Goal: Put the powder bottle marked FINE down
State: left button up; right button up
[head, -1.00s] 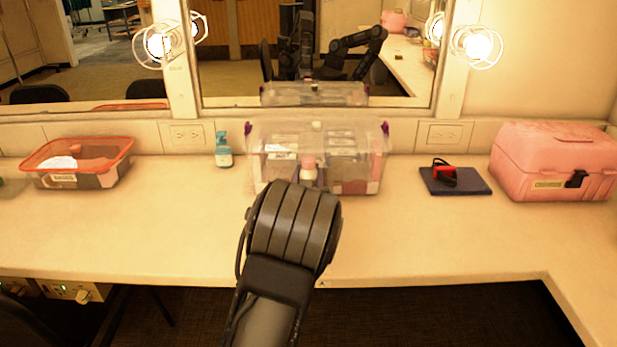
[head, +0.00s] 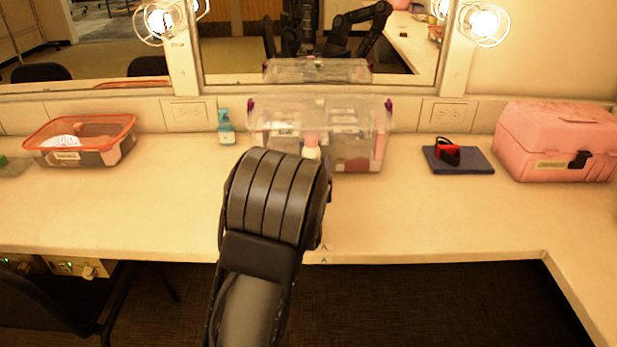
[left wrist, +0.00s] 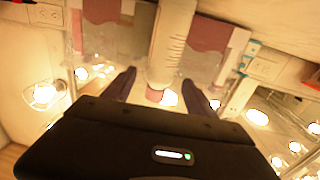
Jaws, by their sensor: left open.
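A white bottle with a pink cap stands at the clear bin in the head view (head: 311,148), its lower part hidden behind my left arm. It also shows large in the left wrist view (left wrist: 172,45); its marking cannot be read. The clear bin (head: 357,165), with purple latches, holds several packs. I cannot tell whether the bottle is inside it or just in front. My left gripper (left wrist: 157,84) is open, its fingers on either side of the bottle's cap end, with gaps visible. In the head view its fingers are hidden behind the wrist. My right gripper is not directly in view.
A teal pump bottle (head: 226,128) stands left of the bin, and an orange-rimmed tub (head: 108,158) farther left. A dark blue book (head: 470,162) with a red-and-black item (head: 447,152) and a pink case (head: 550,145) are at right. The front counter (head: 420,220) is clear; a mirror is behind.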

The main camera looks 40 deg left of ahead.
pick_arm(q)
jog(key=v, duration=0.7)
pick_arm(e)
jog(key=shift+r, duration=0.35)
pick_arm(q)
jog(key=shift+o, duration=0.4)
jog(key=shift+d+f, duration=0.1)
pick_arm(e)
jog(key=shift+f, duration=0.1)
pick_arm(q)
jog(key=shift+n+g, duration=0.4)
jog(key=w+b, duration=0.1)
jog(key=w+d+f+b, duration=0.1)
jog(key=w, duration=0.1)
jog(key=w+d+f+b, duration=0.1)
jog(key=shift+w+d, duration=0.2)
jog(key=shift+w, duration=0.2)
jog(key=shift+n+g+y, duration=0.3)
jog(key=shift+y, duration=0.6)
jog(key=a, duration=0.1)
jog(key=a+r, duration=0.1)
jog(key=a, duration=0.1)
jog(key=s+a, duration=0.1)
jog(key=shift+a+r, duration=0.15)
jog(key=shift+r, duration=0.15)
pick_arm(e)
jog(key=x, duration=0.3)
jog(key=shift+s+a+f, duration=0.15)
jog(key=shift+a+f, duration=0.15)
jog(key=shift+a, duration=0.05)
